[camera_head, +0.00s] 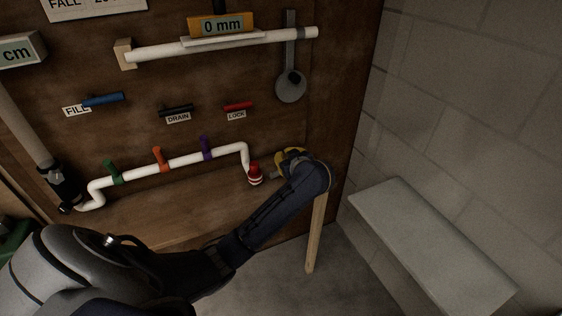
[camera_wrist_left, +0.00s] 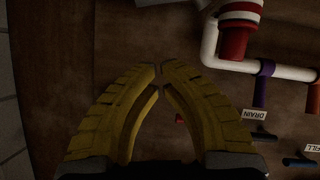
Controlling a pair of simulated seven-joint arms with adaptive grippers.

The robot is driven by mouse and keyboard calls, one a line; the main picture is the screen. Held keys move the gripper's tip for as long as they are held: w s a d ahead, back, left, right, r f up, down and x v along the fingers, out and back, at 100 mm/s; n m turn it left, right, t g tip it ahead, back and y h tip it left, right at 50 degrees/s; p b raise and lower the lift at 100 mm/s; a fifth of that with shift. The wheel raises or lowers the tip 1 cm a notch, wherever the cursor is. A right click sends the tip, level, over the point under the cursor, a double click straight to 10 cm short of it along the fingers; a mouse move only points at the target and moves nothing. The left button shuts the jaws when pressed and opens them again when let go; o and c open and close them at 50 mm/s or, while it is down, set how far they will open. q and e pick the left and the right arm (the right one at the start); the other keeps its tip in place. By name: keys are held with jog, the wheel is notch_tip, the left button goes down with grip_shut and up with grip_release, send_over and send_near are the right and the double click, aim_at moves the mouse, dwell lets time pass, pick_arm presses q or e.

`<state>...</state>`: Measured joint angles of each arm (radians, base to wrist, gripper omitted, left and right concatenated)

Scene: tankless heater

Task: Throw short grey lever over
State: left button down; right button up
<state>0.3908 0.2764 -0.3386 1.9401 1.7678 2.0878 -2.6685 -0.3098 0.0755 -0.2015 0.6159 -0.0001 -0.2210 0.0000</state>
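My left gripper (camera_head: 290,158), with yellow fingers, is low on the right side of the brown board, just right of the red-and-white pipe end. In the left wrist view its fingertips (camera_wrist_left: 160,70) meet, with nothing seen between them. A small grey piece (camera_head: 275,175) shows beside the gripper; I cannot tell whether it is the short grey lever or part of the gripper. A grey paddle-shaped piece (camera_head: 290,88) with a dark knob hangs at the upper right of the board, above and apart from the gripper. My right gripper is not in view.
A white pipe (camera_head: 185,163) carries green, orange and purple handles and ends in a red-and-white cap (camera_head: 255,175). Blue (camera_head: 103,99), black (camera_head: 176,110) and red (camera_head: 238,106) levers sit above. A grey bench (camera_head: 432,240) stands right, by the block wall.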

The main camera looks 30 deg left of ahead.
pick_arm(q)
jog(key=x, duration=0.6)
jog(key=shift+a, duration=0.15)
jog(key=shift+w+f, duration=0.25)
jog(key=shift+f, duration=0.7)
jog(key=shift+w+d+f, duration=0.1)
jog(key=shift+d+f, duration=0.1)
jog(key=shift+f, duration=0.35)
jog(key=shift+d+f, duration=0.2)
jog(key=shift+f, duration=0.35)
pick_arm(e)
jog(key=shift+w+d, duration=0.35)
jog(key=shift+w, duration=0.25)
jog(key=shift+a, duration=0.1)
pick_arm(q)
jog(key=shift+d+f, duration=0.1)
jog(key=shift+f, duration=0.1)
jog(key=shift+w+d+f, duration=0.1)
jog(key=shift+w+f, duration=0.05)
jog(key=shift+f, duration=0.2)
jog(key=shift+w+d+f, duration=0.1)
jog(key=shift+d+f, duration=0.05)
jog(key=shift+f, duration=0.2)
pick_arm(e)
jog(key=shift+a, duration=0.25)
pick_arm(q)
jog(key=shift+d, duration=0.1)
